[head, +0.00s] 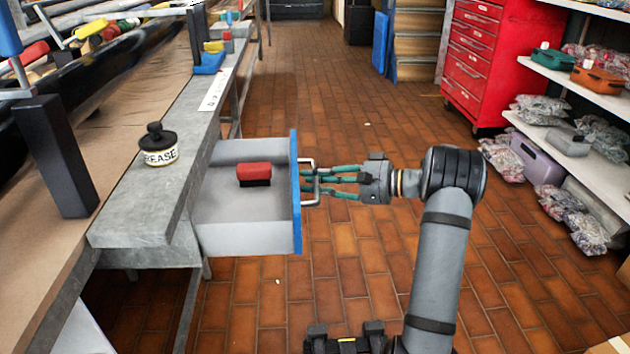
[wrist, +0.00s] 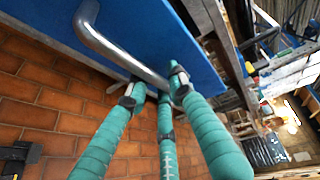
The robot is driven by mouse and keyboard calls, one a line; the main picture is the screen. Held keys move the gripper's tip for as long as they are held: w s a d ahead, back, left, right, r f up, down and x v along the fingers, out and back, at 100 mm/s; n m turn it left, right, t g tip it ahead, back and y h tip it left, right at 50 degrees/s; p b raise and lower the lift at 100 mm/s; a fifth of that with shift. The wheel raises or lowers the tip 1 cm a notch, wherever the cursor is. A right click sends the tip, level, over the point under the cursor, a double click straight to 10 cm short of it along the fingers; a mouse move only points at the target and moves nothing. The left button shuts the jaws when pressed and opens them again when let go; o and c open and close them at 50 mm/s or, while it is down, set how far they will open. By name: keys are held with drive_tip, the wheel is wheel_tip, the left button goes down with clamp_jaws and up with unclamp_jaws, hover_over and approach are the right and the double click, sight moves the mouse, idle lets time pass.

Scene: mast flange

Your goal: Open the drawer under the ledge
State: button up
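The drawer (head: 245,239) has grey walls and a blue front (head: 296,225). It stands well out from under the grey ledge (head: 145,215), its inside visible from above. A metal bow handle (head: 306,161) sits on the blue front; it also shows in the wrist view (wrist: 98,38). My gripper (head: 314,182) has green ribbed fingers and reaches the handle from the right. In the wrist view its dark fingertips (wrist: 155,88) lie around the handle bar, close to the blue front, and look closed on it. The exact contact is partly hidden by the fingers.
A red block-like brush (head: 254,173) lies in the drawer. A grease tin (head: 158,146) stands on the ledge. A red tool cabinet (head: 485,60) and shelves (head: 590,150) with bags and boxes stand to the right. The tiled floor (head: 340,270) around the drawer is clear.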

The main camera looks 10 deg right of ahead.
drive_tip(key=shift+d, duration=0.1)
drive_tip(key=v, duration=1.2)
drive_tip(key=shift+r, duration=0.1)
drive_tip(key=shift+w, duration=0.1)
drive_tip(key=x, duration=1.2)
drive_tip(key=shift+a, duration=0.2)
drive_tip(key=shift+d, duration=0.1)
drive_tip(key=v, duration=1.2)
drive_tip(key=shift+x, duration=4.2)
